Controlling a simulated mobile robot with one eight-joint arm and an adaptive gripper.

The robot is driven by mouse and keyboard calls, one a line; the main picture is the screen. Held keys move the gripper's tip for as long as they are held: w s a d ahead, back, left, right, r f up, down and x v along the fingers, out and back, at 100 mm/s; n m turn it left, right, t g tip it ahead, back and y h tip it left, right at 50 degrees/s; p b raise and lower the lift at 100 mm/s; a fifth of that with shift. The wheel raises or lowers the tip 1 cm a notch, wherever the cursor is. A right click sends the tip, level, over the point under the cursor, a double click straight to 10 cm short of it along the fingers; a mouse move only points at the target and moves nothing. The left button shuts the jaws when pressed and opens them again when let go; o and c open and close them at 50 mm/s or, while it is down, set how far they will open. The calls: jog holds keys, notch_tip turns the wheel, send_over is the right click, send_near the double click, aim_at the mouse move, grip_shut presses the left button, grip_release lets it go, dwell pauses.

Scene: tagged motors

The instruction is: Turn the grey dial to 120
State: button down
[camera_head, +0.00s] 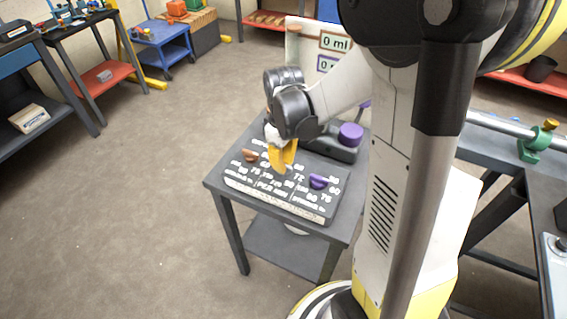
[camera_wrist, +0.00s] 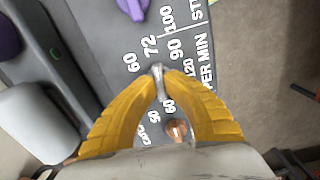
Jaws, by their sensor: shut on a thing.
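The grey dial (camera_wrist: 157,71) sits in the middle of a dark panel (camera_head: 285,204). It shows as a narrow grey bar between my fingertips in the wrist view. White numbers 60, 72, 90, 100 and 120 stand around it, with "PER MIN" beside them. My gripper (camera_wrist: 160,88) has its yellow fingers closed on the dial from above. In the head view my gripper (camera_head: 281,167) points down at the panel's middle and hides the dial. The fingers cover part of the dial, and I cannot tell which number it points to.
A copper dial (camera_head: 250,155) and a purple dial (camera_head: 318,182) flank the grey one on the panel. A dark device with a purple knob (camera_head: 350,133) stands behind. A white board (camera_head: 303,42) reading "0 ml" stands further back. The small table (camera_head: 215,184) has open floor to its left.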

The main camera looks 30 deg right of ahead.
jog(key=m, duration=0.8)
jog(key=shift+m, duration=0.4)
jog(key=m, duration=0.4)
jog(key=shift+m, duration=1.8)
jog(key=shift+m+p, duration=0.3)
jog(key=c, duration=1.5)
grip_release()
